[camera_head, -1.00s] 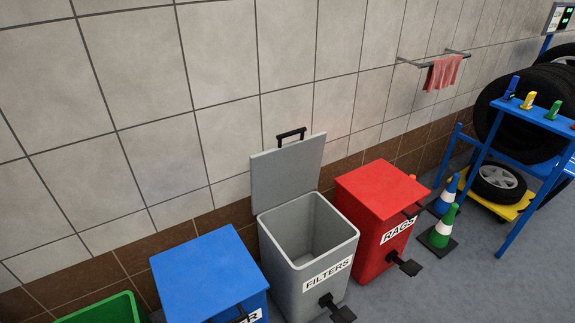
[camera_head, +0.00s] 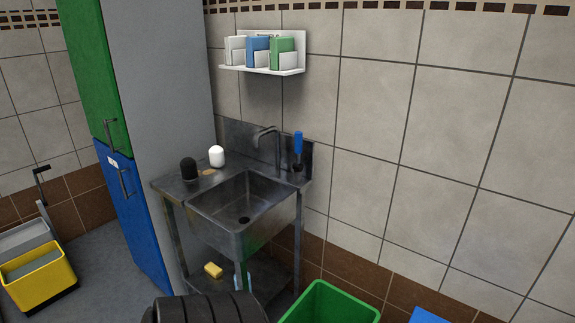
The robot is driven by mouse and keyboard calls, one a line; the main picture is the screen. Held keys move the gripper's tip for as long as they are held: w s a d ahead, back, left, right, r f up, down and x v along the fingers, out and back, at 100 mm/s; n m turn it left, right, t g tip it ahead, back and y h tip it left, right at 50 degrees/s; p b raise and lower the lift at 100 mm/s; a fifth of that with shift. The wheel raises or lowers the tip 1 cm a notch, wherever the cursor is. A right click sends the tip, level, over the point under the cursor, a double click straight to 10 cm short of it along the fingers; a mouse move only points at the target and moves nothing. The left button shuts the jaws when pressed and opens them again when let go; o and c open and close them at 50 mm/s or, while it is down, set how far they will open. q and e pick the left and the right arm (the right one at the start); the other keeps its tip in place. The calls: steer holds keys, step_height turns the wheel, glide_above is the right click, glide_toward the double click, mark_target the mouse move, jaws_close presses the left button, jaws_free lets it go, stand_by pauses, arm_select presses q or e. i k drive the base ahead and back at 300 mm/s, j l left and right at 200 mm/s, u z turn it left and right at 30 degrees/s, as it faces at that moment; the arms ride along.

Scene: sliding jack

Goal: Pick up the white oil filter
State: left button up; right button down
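A white rounded cylinder (camera_head: 217,156), which looks like the white oil filter, stands upright at the back of the metal sink counter (camera_head: 172,186), left of the basin. A black cylinder of similar shape (camera_head: 188,169) stands in front of it and to its left, apart from it. A small flat brown item (camera_head: 207,173) lies between them and the basin. Neither of my grippers shows in the head view.
The sink basin (camera_head: 245,206) has a tap and a blue-handled brush (camera_head: 298,146). A yellow sponge (camera_head: 213,270) lies on the shelf below. A green bin (camera_head: 330,304) stands right, a green-and-blue cabinet (camera_head: 130,215) left, and a yellow mop bucket (camera_head: 38,280) far left. A dark ribbed object (camera_head: 207,308) fills the bottom edge.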

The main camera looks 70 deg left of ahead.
mark_target(217, 153)
steer(key=u, duration=2.7)
